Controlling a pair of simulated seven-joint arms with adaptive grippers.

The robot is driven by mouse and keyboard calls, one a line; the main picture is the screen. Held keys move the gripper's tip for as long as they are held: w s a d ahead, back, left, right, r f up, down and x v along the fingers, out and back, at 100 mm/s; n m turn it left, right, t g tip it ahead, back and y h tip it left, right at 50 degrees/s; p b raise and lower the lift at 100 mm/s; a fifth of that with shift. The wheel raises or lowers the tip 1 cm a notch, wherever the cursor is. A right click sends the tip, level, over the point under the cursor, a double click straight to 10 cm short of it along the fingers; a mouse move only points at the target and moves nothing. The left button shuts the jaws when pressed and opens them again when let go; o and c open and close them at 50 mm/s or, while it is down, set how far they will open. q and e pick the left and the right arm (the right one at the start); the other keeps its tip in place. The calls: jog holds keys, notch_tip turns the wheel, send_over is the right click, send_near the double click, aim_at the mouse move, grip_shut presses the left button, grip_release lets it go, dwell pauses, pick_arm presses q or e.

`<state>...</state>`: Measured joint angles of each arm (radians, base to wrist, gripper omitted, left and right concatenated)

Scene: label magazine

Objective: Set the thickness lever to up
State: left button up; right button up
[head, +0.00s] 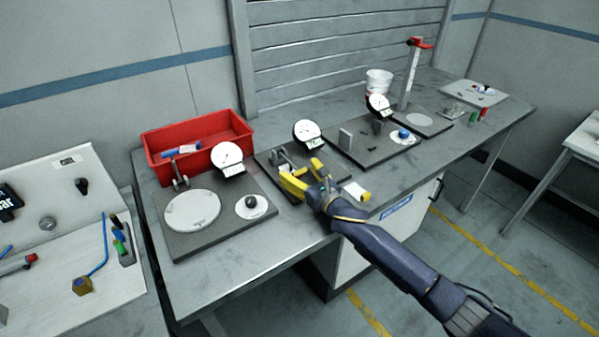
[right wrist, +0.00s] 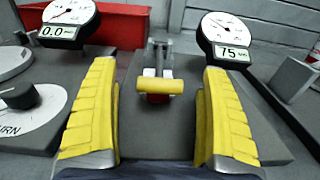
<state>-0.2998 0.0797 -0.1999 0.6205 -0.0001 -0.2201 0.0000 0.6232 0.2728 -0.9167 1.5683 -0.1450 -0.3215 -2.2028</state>
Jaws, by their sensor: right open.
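A small lever with a yellow crossbar handle (right wrist: 155,86) stands between my fingers in the right wrist view, with a red part below it and grey metal arms behind. In the head view the metal part of this lever (head: 284,158) shows beside the middle gauge, and my gripper covers much of the rest. I cannot read a label naming it. My right gripper (head: 298,168) is open, its yellow fingers on either side of the handle with a gap at each side; its fingers also frame the right wrist view (right wrist: 160,67). My left gripper is not in view.
A gauge reading 75 (right wrist: 222,30) stands close to my right finger. On the left are a gauge reading 0.0 (right wrist: 68,14), a dark knob (right wrist: 18,96) and a red bin (head: 195,136). Further right on the bench is another plate with a blue knob (head: 403,134).

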jog(key=shift+c, duration=0.2)
grip_shut()
dwell(0.4)
